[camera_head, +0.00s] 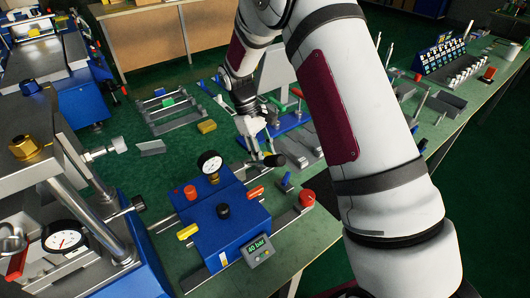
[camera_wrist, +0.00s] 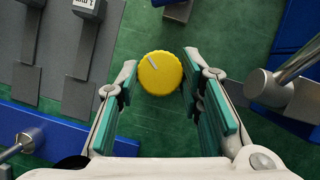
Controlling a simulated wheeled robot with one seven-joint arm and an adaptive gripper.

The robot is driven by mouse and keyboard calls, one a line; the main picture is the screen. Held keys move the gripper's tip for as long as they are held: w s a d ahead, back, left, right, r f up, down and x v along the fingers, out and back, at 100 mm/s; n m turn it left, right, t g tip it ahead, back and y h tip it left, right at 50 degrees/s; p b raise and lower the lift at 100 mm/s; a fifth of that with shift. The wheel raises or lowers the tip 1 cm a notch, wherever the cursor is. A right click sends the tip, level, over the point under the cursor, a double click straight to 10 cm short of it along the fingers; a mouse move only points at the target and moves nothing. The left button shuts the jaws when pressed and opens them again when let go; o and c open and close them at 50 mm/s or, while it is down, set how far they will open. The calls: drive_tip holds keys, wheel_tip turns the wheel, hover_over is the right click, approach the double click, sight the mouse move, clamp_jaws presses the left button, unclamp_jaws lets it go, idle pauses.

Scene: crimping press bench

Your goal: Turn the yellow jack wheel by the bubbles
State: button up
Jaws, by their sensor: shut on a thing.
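The yellow jack wheel (camera_wrist: 161,75) is a round ribbed knob with a pale mark pointing to the upper left. It shows in the wrist view between the green pads of my gripper (camera_wrist: 160,78), which is shut on it. In the head view my gripper (camera_head: 250,128) is at mid-bench, low over the fixtures behind the blue press box. I cannot make out the wheel there; the gripper and arm hide that spot. No level bubbles can be made out clearly in either view.
A blue press box (camera_head: 225,220) with a gauge (camera_head: 210,163) and a "40 bar" display (camera_head: 258,250) stands in front.

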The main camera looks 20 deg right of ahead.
drive_tip(key=shift+n, duration=0.5)
drive_tip(key=o, duration=1.2)
drive_tip(key=shift+c, duration=0.2)
drive_tip(key=v, duration=1.2)
drive_tip(key=shift+s+a, duration=0.15)
drive_tip(key=shift+s, duration=0.05)
